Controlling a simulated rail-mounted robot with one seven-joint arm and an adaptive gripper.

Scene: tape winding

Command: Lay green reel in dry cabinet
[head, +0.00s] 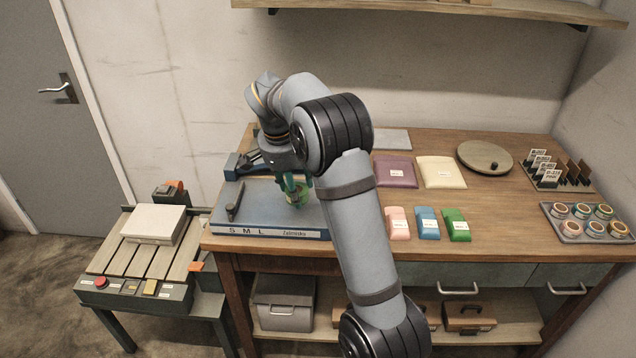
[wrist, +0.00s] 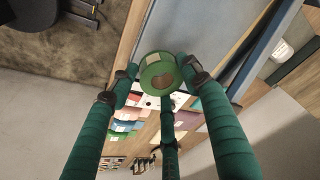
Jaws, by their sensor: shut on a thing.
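The green reel (wrist: 157,88) is a green ring with a hollow centre, held between the fingertips of my gripper (wrist: 160,74) in the wrist view. In the head view the green reel (head: 303,196) shows at my gripper (head: 294,188), partly hidden by the arm, over a blue-grey flat-topped box (head: 262,212) marked S M L. I cannot tell whether the reel touches this box. No label identifies the dry cabinet, and I cannot tell which thing it is.
A dark bar (head: 235,202) lies on the box's left side. Coloured packets (head: 428,223), a round board (head: 485,157) and a tray of small round pots (head: 587,222) are on the wooden table. A low slatted stand (head: 140,258) is at left. A shelf (head: 430,9) hangs above.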

